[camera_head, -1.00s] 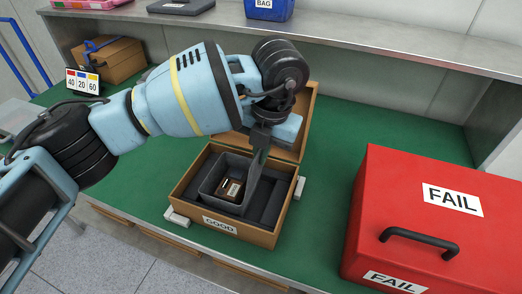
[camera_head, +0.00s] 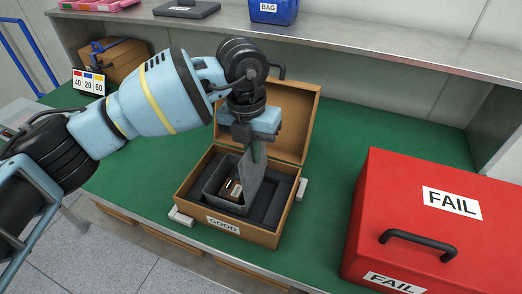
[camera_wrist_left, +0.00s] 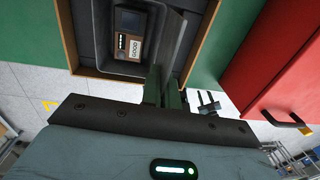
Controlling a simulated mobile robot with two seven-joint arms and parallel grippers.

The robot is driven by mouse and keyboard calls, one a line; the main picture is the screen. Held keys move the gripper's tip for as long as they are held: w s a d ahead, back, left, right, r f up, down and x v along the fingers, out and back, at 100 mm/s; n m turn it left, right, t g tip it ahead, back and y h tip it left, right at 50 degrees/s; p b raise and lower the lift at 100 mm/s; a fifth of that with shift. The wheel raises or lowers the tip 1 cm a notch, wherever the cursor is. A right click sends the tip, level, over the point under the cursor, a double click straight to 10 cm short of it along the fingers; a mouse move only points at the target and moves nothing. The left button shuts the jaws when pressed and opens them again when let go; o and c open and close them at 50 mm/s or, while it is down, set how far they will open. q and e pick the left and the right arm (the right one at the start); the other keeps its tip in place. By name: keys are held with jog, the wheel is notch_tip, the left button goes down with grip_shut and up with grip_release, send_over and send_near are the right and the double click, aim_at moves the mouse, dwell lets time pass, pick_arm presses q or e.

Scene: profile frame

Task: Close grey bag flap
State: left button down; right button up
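An open grey bag (camera_head: 211,187) sits inside a wooden box (camera_head: 250,234) labelled GOOD. Its stiff grey flap (camera_head: 250,183) stands steeply up on the bag's right side; it also shows edge-on in the left wrist view (camera_wrist_left: 182,45). A small brown device (camera_head: 232,189) with a label lies in the bag, partly hidden by the flap in the head view. My left gripper (camera_head: 256,153) points down at the flap's upper edge. In the left wrist view its green fingers (camera_wrist_left: 163,88) are close together, with the flap's edge between them. My right gripper is not in view.
The box's lid (camera_head: 283,120) stands open behind the gripper. A red FAIL case (camera_head: 400,210) is at the right on the green bench (camera_head: 335,150). A brown box (camera_head: 113,63) and number card (camera_head: 88,82) are at the left. A shelf (camera_head: 350,50) crosses the back.

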pick_arm(q)
jog(key=shift+w+a+f+g+h, duration=0.2)
jog(key=shift+a+g+h, duration=0.05)
jog(key=shift+a+h, duration=0.45)
jog(key=shift+w+a+f+g+h, duration=0.15)
jog(key=shift+w+a+g+h, duration=0.05)
jog(key=shift+a+h, duration=0.5)
jog(key=shift+w+a+f+g+h, duration=0.25)
jog(key=shift+a+h, duration=0.3)
jog(key=shift+h, duration=0.25)
jog(key=c, duration=1.6)
grip_release()
jog(key=shift+c, duration=0.2)
jog(key=shift+r, duration=0.15)
jog(key=v, duration=0.7)
jog(key=shift+a+r, duration=0.15)
jog(key=shift+r, duration=0.1)
jog(key=shift+c, duration=0.3)
